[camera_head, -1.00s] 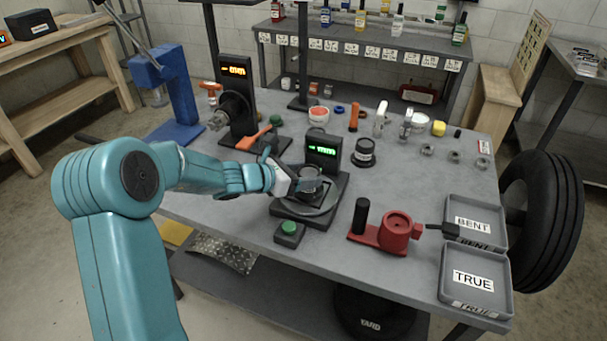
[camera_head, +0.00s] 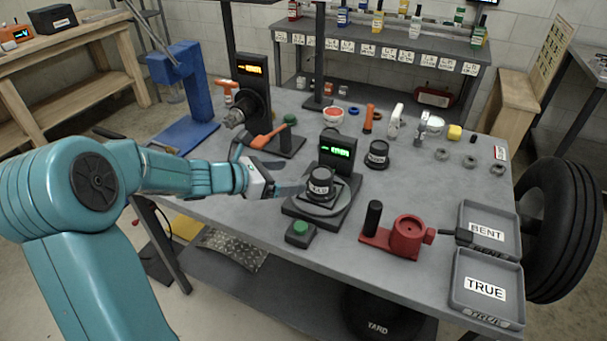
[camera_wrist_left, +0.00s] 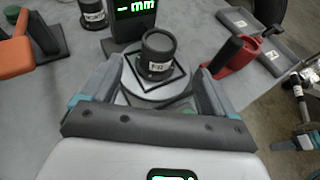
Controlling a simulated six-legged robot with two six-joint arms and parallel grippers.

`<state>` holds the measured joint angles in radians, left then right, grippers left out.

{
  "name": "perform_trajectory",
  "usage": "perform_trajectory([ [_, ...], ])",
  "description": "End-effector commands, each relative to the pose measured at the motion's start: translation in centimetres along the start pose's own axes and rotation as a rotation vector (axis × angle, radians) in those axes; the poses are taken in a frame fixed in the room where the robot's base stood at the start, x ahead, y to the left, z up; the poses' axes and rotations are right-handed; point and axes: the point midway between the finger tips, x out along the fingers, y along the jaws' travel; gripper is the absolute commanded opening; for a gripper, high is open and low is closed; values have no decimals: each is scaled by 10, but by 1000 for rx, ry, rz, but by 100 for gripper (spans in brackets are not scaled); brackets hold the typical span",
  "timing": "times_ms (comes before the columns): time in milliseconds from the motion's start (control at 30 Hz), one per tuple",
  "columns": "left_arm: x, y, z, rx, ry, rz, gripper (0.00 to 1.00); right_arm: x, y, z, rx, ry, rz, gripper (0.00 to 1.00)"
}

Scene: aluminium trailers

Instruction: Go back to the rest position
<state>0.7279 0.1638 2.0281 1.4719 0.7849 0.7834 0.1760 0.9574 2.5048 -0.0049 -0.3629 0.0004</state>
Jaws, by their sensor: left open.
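My left gripper (camera_head: 284,190) is open and empty, at the left of a dark cylindrical weight (camera_head: 320,183) with a white label. The weight stands upright on the round plate of a scale (camera_head: 335,208) with a green-lit display. In the left wrist view the open fingers of my left gripper (camera_wrist_left: 158,88) point toward the weight (camera_wrist_left: 157,58), which stands beyond them on the plate. A gap shows between gripper and weight. My right gripper is not seen.
A green button box (camera_head: 300,234) stands before the scale. A red fixture (camera_head: 407,238) and grey trays marked BENT (camera_head: 512,250) and TRUE (camera_head: 457,290) are at the right. A blue press (camera_head: 181,95) and an orange-handled tool (camera_head: 267,137) are at the left. A second dark weight (camera_head: 377,153) stands behind.

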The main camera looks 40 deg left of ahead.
Motion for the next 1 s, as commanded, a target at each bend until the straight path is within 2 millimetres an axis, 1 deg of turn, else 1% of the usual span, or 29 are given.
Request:
perform_trajectory([
  [33, -8, 1, 0, -2, 0, 3, 88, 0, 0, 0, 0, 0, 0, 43],
  [100, -16, 1, 0, -1, 0, 2, 88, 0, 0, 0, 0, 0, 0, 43],
  [200, -21, 0, 0, -1, 0, 0, 88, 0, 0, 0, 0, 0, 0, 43],
  [1000, -24, 0, -1, -1, 0, -1, 88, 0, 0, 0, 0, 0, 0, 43],
])
